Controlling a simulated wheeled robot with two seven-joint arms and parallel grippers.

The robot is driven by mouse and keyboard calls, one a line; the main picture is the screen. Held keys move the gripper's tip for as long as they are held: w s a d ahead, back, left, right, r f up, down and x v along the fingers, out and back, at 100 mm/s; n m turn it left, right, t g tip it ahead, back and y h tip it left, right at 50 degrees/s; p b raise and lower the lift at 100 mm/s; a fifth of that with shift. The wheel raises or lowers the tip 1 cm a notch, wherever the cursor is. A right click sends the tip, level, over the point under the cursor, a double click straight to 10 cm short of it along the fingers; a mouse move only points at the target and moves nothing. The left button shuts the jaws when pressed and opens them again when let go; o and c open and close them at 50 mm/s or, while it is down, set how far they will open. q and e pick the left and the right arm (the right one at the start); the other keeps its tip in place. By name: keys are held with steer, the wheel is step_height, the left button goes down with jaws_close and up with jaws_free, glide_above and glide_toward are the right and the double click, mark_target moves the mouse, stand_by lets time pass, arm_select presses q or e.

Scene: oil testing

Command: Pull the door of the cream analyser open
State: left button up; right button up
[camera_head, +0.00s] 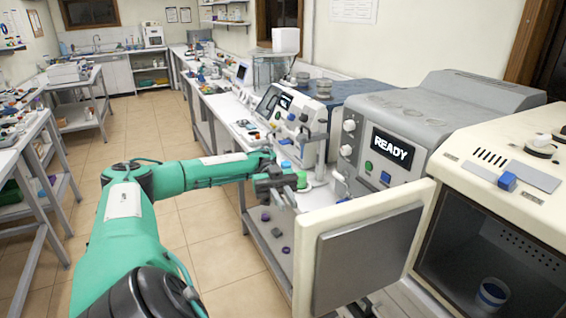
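The cream analyser (525,165) stands at the right edge of the view. Its door (362,257) stands open, swung out to the left, with its grey inner panel facing me. The dark chamber (460,255) is exposed, and a blue and white cup (492,293) sits low inside it. My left gripper (284,192) is beyond the door's upper left corner. Its fingers are small and dark against the bench, so I cannot tell whether they are open or touch the door. My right gripper is out of view.
A grey machine with a READY screen (392,148) stands behind the door. Other instruments (285,112) and small coloured items line the bench further back. Small purple pieces (276,232) lie on the lower shelf. The tiled floor (215,250) at left is clear.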

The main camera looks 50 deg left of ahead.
arm_select(q)
steer(key=shift+v, duration=0.95)
